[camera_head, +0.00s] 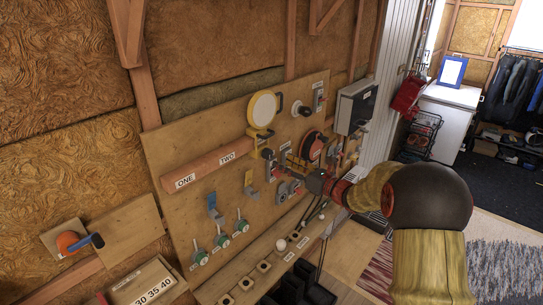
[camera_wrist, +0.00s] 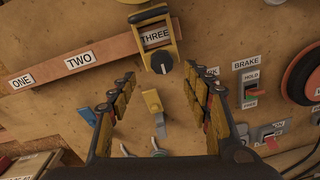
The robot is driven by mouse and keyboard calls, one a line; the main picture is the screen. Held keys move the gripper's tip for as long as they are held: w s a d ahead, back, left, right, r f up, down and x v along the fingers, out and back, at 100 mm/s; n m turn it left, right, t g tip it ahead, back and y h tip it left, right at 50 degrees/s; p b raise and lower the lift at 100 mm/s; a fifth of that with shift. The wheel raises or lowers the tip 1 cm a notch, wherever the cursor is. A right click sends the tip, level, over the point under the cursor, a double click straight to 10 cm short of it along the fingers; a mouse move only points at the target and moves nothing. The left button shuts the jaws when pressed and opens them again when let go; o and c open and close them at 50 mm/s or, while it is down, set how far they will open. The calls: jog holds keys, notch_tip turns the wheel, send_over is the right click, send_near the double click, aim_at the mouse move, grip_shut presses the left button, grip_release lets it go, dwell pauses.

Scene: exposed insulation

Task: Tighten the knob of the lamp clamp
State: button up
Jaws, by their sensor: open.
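The lamp clamp (camera_wrist: 155,38) is a yellow and black bracket around the wooden bar at the label THREE in the wrist view. Its black round knob (camera_wrist: 162,63) with a pale pointer line is at the clamp's lower end. In the head view the clamp (camera_head: 259,139) sits below a round, yellow-rimmed lamp (camera_head: 264,109), and the knob (camera_head: 267,153) shows small. My gripper (camera_wrist: 158,84) is open and empty. In the wrist view its fingers spread either side of the space below the knob, apart from it. In the head view its fingers are hard to make out among the board's fittings.
A BRAKE switch (camera_wrist: 250,88) and red reel (camera_wrist: 304,76) are to the right. In the head view, green-based toggles (camera_head: 222,239) line the lower board and a grey box (camera_head: 356,106) is at right.

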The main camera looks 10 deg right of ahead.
aim_at(270, 155)
jog(key=p+x, duration=0.1)
jog(key=x, duration=0.6)
jog(key=shift+w, duration=0.4)
jog(key=shift+c, duration=1.1)
jog(key=c, duration=0.9)
jog(key=shift+c, duration=0.2)
